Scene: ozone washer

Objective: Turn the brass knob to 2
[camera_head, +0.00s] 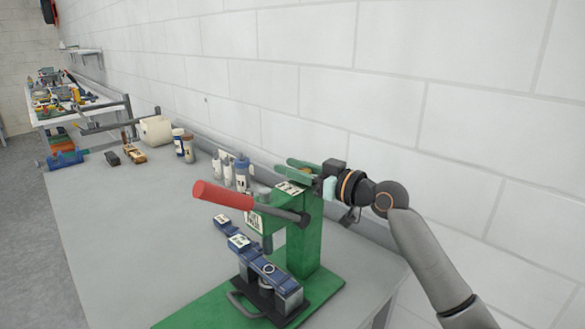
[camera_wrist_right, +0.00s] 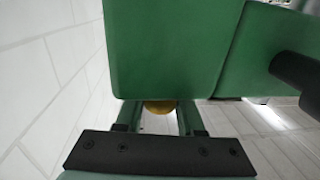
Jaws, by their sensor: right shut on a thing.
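The brass knob (camera_wrist_right: 160,106) shows in the right wrist view as a small yellow piece, mostly hidden behind the green body of the press (camera_head: 306,235). My right gripper (camera_head: 302,169) is at the back upper part of the press, its arm coming in from the right. Its two fingers stand on either side of the knob in the wrist view, shut on it. No numbers on the knob can be read in either view. My left gripper is not in view.
The press has a red-handled lever (camera_head: 222,195) and a green base on the grey table (camera_head: 120,215). A blue vise-like fixture (camera_head: 270,275) sits on the base. Several bottles (camera_head: 232,170) stand behind the press. The white wall (camera_head: 400,120) is close behind the gripper.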

